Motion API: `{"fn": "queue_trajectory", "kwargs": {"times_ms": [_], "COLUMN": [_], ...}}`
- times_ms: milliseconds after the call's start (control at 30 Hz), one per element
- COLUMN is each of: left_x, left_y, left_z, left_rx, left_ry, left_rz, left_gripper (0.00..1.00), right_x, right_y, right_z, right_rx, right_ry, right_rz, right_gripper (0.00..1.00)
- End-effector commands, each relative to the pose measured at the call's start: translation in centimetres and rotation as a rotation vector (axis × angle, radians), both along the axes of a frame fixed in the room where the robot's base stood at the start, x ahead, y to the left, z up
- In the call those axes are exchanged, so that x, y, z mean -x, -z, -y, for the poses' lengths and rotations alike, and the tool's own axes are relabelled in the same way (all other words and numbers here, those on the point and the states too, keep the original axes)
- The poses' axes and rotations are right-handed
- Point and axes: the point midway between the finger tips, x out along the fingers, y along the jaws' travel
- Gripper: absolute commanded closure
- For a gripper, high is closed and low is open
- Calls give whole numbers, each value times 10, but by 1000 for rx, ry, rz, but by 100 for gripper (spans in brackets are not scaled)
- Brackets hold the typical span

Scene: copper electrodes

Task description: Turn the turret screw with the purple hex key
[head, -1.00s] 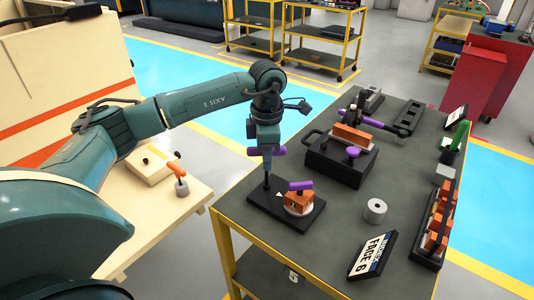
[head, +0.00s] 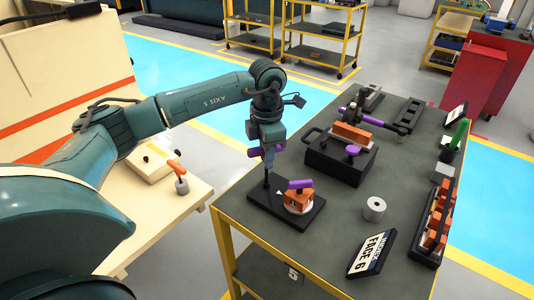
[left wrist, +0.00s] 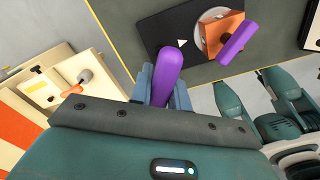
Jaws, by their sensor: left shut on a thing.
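My left gripper (head: 268,152) is above the near left part of the table, pointing down, shut on a purple handle (head: 281,151). A thin dark shaft (head: 267,178) shows below it, over the black base plate's back left corner; I cannot tell if it touches. In the left wrist view the purple handle (left wrist: 167,72) lies between the fingers and hides its shaft. The turret, an orange block (head: 297,196) on a white disc, sits on the black base plate (head: 262,207), right of the gripper. A second purple bar (head: 300,184) lies across its top. My right gripper is not in view.
A black box (head: 337,160) with an orange block and purple knob stands behind the turret. A metal ring (head: 374,208), a FACE 6 sign (head: 371,252) and a rack of orange blocks (head: 431,228) are to the right. A cream bench (head: 190,205) is left, across a gap.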

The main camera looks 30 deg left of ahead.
Motion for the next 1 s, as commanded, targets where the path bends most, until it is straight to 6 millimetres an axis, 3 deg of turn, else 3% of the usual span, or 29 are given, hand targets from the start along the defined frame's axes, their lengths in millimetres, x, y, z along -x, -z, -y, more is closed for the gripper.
{"fn": "queue_trajectory", "kwargs": {"times_ms": [600, 1000], "left_x": [0, 0], "left_y": [-20, -21], "left_z": [0, 0], "left_rx": [0, 0], "left_ry": [0, 1], "left_rz": [2, 1], "left_gripper": [100, 100], "right_x": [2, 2], "right_y": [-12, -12], "right_z": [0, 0], "right_rx": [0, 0], "right_ry": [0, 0], "right_rz": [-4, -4], "right_gripper": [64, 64]}}
